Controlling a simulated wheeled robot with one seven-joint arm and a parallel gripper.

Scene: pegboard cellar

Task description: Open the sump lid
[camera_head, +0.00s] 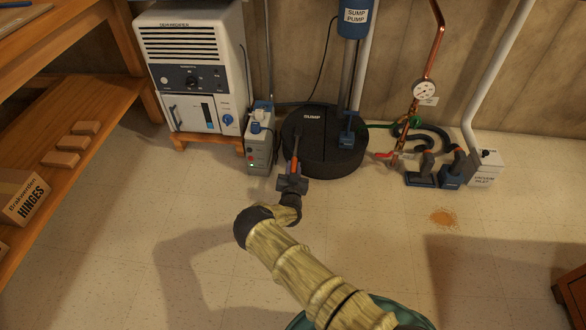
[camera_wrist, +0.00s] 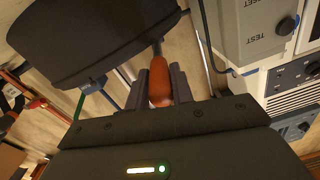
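The sump (camera_head: 338,160) is a low black round pit cover marked "SUMP", on the floor by the back wall. Its lid (camera_head: 318,122) looks flat and closed. A dark lever with an orange grip (camera_head: 295,166) comes off its front left side. My gripper (camera_head: 293,176) is at this grip, in front of the sump. In the wrist view the orange grip (camera_wrist: 160,82) lies between my two fingers (camera_wrist: 158,92), which sit close against it on both sides. The black sump side (camera_wrist: 100,40) fills the upper left there. The lid's hinge is not clear to see.
A grey box (camera_head: 259,150) stands close left of the sump, beside a white dehumidifier (camera_head: 200,70). The sump pump pipe (camera_head: 356,80) rises at the back. The front floor is mostly clear.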

